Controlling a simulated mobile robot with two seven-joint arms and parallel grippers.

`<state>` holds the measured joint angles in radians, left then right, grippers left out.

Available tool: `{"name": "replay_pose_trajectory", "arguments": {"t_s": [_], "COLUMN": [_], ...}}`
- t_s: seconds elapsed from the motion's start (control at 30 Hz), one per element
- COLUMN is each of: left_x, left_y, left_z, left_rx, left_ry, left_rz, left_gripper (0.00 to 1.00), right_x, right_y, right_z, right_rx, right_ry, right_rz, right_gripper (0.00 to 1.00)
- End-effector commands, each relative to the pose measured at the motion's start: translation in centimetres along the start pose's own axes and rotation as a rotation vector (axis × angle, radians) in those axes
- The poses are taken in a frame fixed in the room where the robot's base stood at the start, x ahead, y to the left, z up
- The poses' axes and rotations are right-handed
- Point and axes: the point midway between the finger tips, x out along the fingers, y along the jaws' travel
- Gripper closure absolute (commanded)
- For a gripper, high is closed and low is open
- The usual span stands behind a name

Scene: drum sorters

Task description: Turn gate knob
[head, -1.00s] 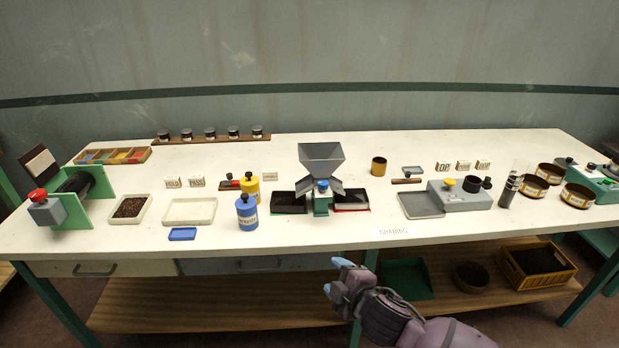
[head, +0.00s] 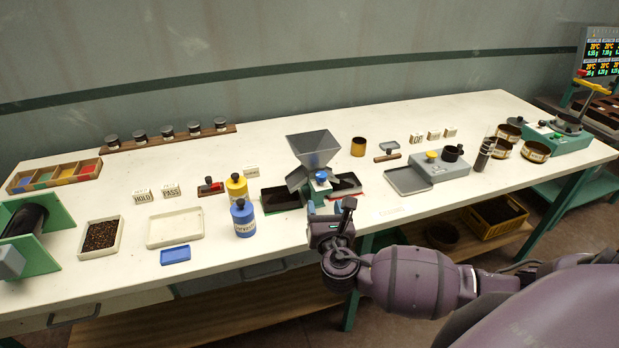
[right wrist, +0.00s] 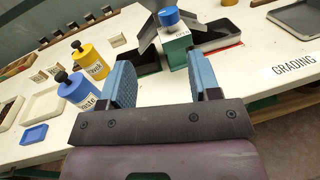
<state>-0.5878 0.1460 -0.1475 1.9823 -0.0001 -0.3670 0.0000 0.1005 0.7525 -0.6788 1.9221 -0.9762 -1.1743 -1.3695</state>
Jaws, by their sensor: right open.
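The gate knob (head: 321,175) is a blue cap on the small green block (right wrist: 177,47) under the grey hopper (head: 313,149). The knob also shows in the right wrist view (right wrist: 168,16), beyond the fingertips. My right gripper (head: 330,210) is at the table's front edge, just in front of the knob. In the right wrist view its two blue fingers (right wrist: 163,75) are apart with nothing between them. The fingers do not touch the knob. My left gripper is not in view.
A blue bottle (head: 243,218) and a yellow bottle (head: 237,188) stand left of the hopper. Dark trays (head: 283,198) flank the green block. A grey machine (head: 437,166) with a flat tray (head: 408,181) is on the right. The white table (head: 300,108) is clear behind the hopper.

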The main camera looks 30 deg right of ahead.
Motion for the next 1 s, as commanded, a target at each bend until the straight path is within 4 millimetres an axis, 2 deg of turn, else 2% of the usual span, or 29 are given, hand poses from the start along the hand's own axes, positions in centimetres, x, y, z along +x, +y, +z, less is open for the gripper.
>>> {"name": "replay_pose_trajectory", "arguments": {"t_s": [0.13,0.33,0.8,1.0], "left_x": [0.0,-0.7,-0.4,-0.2], "left_y": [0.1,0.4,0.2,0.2], "left_z": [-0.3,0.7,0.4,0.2], "left_rx": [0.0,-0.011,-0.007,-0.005], "left_ry": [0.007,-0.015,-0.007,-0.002], "left_rz": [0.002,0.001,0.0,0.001], "left_gripper": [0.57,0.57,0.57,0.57], "right_x": [0.0,1.2,8.6,10.4], "right_y": [-0.4,-0.4,-0.5,-0.5], "right_z": [0.1,0.1,0.1,0.1], "right_rx": [-0.093,-0.113,-0.109,-0.11], "right_ry": [-0.005,-0.004,-0.003,-0.002], "right_rz": [-0.023,-0.021,-0.021,-0.02], "right_gripper": [0.43,0.43,0.43,0.43]}}
